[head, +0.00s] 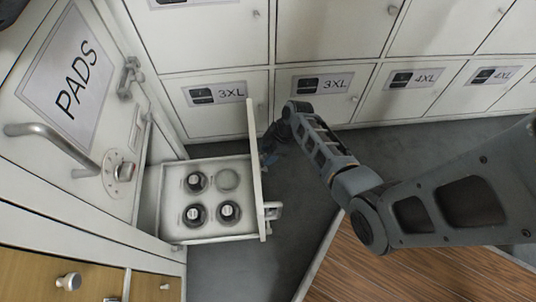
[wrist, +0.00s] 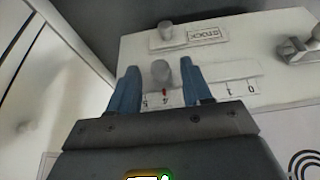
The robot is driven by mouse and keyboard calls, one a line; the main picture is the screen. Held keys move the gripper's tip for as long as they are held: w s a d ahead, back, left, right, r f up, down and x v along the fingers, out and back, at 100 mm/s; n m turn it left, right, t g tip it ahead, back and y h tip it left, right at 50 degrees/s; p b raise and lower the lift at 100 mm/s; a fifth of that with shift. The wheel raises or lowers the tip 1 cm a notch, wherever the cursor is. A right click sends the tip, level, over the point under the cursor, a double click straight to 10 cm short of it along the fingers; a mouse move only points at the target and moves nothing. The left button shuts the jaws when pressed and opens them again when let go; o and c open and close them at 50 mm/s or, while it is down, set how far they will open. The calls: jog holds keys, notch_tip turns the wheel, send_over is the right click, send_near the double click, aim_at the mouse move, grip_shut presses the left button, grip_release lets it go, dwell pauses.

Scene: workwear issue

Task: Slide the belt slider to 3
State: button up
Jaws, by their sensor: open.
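The belt slider's grey knob (wrist: 162,73) stands on a pale panel in the wrist view. Its red pointer is at about 4 on the number scale (wrist: 154,101). The scale reads 5 and 4 at the left, and 1 and 0 at the right; the 3 and 2 are hidden behind the right finger. My gripper (wrist: 160,84) is open, with one blue finger on each side of the knob. Gaps show beside the knob, though contact lower down cannot be told. In the head view my gripper (head: 269,148) is partly hidden by the drawer front, and the slider is not visible.
An open drawer (head: 168,234) holds several round recesses, one without a dark cylinder. Its upright front (head: 256,170) stands beside my gripper. Lockers (head: 320,100) line the back. The wrist view shows another knob (wrist: 166,30) by a STOCK label and a metal latch (wrist: 303,45).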

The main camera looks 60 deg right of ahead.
jog(key=shift+w+f, duration=0.1)
jog(key=shift+f, duration=0.1)
grip_shut()
dwell(0.4)
